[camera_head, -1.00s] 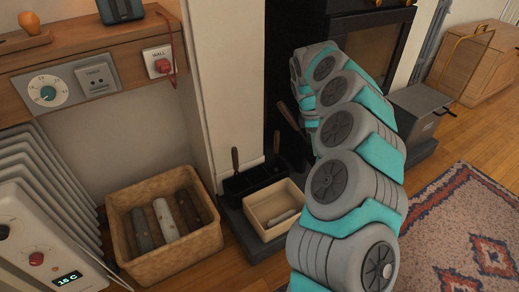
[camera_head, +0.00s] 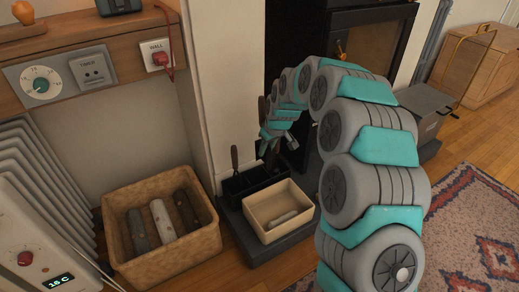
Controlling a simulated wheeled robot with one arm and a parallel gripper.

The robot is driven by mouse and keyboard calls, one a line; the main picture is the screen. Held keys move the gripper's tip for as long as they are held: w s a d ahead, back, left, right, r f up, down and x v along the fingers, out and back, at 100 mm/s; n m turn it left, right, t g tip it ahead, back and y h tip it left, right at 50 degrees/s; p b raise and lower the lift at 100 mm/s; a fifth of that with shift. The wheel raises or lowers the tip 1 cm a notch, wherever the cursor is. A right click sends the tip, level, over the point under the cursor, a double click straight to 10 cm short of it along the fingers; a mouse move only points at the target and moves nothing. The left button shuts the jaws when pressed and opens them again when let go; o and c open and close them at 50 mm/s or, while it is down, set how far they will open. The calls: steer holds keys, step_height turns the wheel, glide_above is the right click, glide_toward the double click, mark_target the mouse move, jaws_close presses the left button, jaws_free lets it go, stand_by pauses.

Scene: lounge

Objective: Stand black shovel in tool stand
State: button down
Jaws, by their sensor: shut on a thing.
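The tool stand (camera_head: 236,188) is a low black open box on the dark hearth slab, against the white wall corner. A tool with a brown handle (camera_head: 234,158) stands upright at its left end. My gripper (camera_head: 268,147) is above the right part of the stand, shut on what appears to be the black shovel. A dark brown handle (camera_head: 262,108) sticks up beside the gripper. The shovel's lower part and the jaws are mostly hidden or too small to make out, so I cannot tell whether it touches the stand.
A cream tray (camera_head: 250,222) with a small grey object stands just in front of the stand. A wicker basket (camera_head: 150,268) of logs is at the left. The dark stove (camera_head: 362,65) is behind my arm. A grey metal box (camera_head: 425,112) stands at the right.

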mark_target(264, 164)
steer(key=shift+w+a+m+t, duration=0.2)
steer(key=shift+w+a, duration=0.1)
steer(key=shift+a, duration=0.3)
steer(key=shift+w+a+m+t, duration=0.1)
steer(key=shift+w+a+m, duration=0.15)
steer(key=shift+a, duration=0.35)
step_height(264, 164, down, 13)
steer(key=b, duration=0.3)
steer(key=shift+f+b, duration=0.15)
steer(key=shift+b, duration=0.15)
steer(key=c, duration=0.6)
jaws_free()
steer(key=shift+o, duration=0.2)
steer(key=shift+p+v, duration=0.6)
steer(key=shift+v, duration=3.3)
steer(key=shift+d, duration=0.1)
